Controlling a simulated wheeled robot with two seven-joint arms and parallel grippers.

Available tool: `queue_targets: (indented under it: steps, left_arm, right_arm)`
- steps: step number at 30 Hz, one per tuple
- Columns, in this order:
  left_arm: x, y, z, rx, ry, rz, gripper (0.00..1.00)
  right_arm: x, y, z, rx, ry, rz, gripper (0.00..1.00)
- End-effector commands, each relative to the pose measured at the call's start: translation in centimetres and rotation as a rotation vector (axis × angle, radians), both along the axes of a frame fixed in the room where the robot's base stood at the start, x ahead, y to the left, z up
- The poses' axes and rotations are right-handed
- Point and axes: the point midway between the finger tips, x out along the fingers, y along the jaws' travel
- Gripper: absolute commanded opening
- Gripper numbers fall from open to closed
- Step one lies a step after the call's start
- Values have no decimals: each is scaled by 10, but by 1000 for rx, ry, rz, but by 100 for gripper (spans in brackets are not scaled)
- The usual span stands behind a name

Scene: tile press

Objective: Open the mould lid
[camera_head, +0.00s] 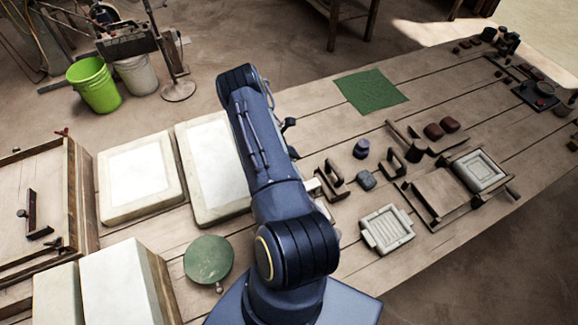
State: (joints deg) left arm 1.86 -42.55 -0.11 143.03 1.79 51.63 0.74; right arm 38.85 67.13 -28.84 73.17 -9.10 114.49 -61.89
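A pale square mould with a patterned face (480,170) sits at the right in a wooden frame. A flat brown board (436,191) lies beside it in the same frame; I cannot tell whether this is the lid. A second pale piece with ridges and side tabs (387,229) lies nearer, left of the frame, apart from it. One of my dark blue arms rises through the middle of the view, hiding part of the table. Neither gripper's fingertips can be made out.
Dark wooden handled tools (331,182), a grey lump (366,180) and a dark blue pot (361,148) lie between my arm and the mould. Reddish lumps (441,128) lie behind it. A green mat (370,91) lies farther back. Large pale slabs (140,178) stand left.

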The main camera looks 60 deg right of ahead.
Motion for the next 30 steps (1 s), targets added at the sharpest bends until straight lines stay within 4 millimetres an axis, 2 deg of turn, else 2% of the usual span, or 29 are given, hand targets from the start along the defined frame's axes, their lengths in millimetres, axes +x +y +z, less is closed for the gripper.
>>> queue_targets:
  steps: [4,16,17,21,30]
  left_arm:
    - [0,0,5,0,0,0,36]
    - [0,0,5,0,0,0,36]
    - [0,0,5,0,0,0,36]
    - [0,0,5,0,0,0,36]
    - [0,0,5,0,0,0,36]
  right_arm:
    - [0,1,-2,12,13,-1,0]
    - [0,1,-3,14,16,-1,0]
    - [0,1,-3,14,16,-1,26]
    - [0,1,-3,15,16,-1,44]
    - [-1,0,-2,14,18,0,47]
